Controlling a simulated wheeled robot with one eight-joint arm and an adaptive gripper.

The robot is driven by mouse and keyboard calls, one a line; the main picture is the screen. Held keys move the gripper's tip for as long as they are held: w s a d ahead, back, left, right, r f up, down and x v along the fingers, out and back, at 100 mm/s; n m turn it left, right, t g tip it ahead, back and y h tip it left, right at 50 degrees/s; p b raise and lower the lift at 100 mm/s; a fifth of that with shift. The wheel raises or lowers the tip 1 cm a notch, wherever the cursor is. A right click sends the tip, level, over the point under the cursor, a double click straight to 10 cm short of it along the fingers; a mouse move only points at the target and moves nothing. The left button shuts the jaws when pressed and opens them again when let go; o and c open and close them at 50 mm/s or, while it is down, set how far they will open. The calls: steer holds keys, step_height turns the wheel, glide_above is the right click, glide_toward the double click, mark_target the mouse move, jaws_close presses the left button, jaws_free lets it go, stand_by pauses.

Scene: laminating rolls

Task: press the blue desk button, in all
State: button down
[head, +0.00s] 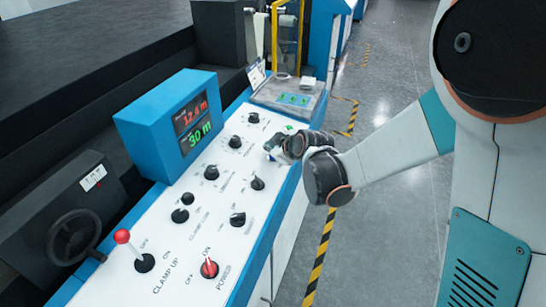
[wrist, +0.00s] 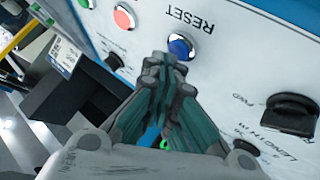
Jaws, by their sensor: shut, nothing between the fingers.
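The blue button (wrist: 180,46) sits in a silver ring on the white panel, beside the word RESET, in the wrist view. My gripper (wrist: 163,62) is shut and empty. Its fingertips overlap the lower left edge of the button in this view; I cannot tell whether they touch it or stop short. In the head view my gripper (head: 272,150) is low over the right part of the white control panel (head: 200,235). I cannot make out the blue button clearly there, as the gripper and wrist cover that area.
A red button (wrist: 124,18) sits left of the blue one. Several black knobs (head: 257,183) stand up from the panel. A blue display box (head: 150,130), a red-tipped lever (head: 122,236) and a red power knob (head: 209,268) are on it too. The right-hand floor has free room.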

steer(key=shift+a+f+b, duration=0.1)
steer(key=shift+f+b, duration=0.3)
stand_by(0.4)
stand_by(0.4)
steer(key=shift+r+p, duration=0.55)
steer(key=shift+r, duration=0.25)
steer(key=shift+r, duration=0.1)
steer(key=r+p, duration=0.1)
steer(key=r, duration=0.1)
steer(key=d+r+p, duration=0.1)
steer(key=r+p, duration=0.1)
steer(key=shift+s+r, duration=0.15)
steer(key=shift+r, duration=0.25)
steer(key=shift+d, duration=0.1)
stand_by(0.3)
